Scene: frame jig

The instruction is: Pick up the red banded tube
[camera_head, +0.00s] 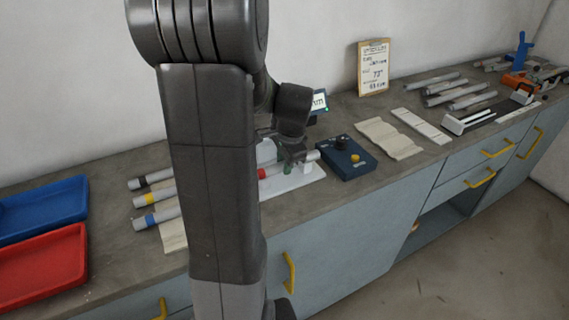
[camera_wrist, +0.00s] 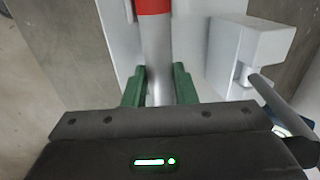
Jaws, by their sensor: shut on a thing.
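The red banded tube is a grey metal tube with a red band. In the wrist view the tube (camera_wrist: 157,50) runs up from between the green fingers, its red band near the top edge. My gripper (camera_wrist: 160,85) is shut on the tube below the band. In the head view the tube (camera_head: 285,169) lies over a white plate on the bench, and my gripper (camera_head: 290,160) is at it from above. My arm hides part of the tube, and I cannot tell whether it is clear of the plate.
A white block with a rod (camera_wrist: 258,50) stands right of the tube. A blue box with knobs (camera_head: 346,158) is close on the right. Tubes with black, yellow and blue bands (camera_head: 155,200) lie left. Blue (camera_head: 40,208) and red (camera_head: 38,268) trays are at far left.

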